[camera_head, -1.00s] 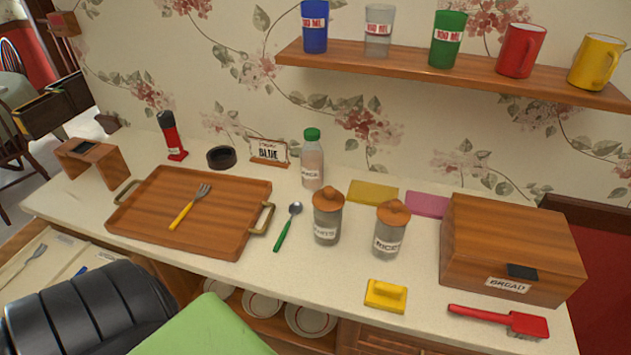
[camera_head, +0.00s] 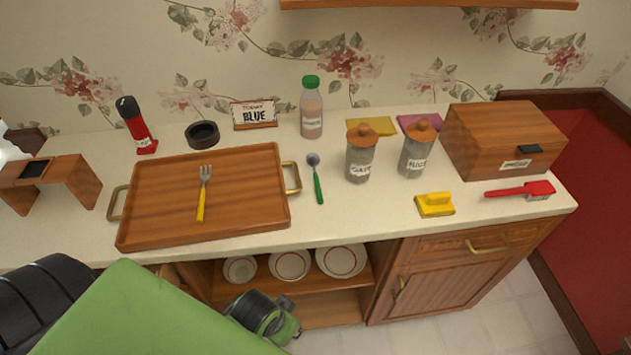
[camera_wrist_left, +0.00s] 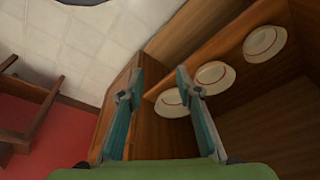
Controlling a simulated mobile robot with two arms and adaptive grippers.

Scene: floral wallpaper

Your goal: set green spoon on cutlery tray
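The green spoon (camera_head: 317,180) lies on the white counter, its dark bowl toward the wall. It lies just right of a wooden tray (camera_head: 150,228) with brass handles; a yellow-handled fork (camera_head: 203,193) lies on that tray. I cannot tell whether this is the cutlery tray. My left gripper is open and empty in the left wrist view (camera_wrist_left: 156,88), its two teal fingers spread before a cabinet and plates. In the head view, my green left arm is below the counter's front edge, well short of the spoon; its fingers are not clear there. My right gripper is not in view.
Two lidded jars (camera_head: 360,160) stand right of the spoon, with a bottle (camera_head: 311,112) behind it. Plates (camera_head: 290,264) sit on an open shelf below. Counter in front of the spoon is clear.

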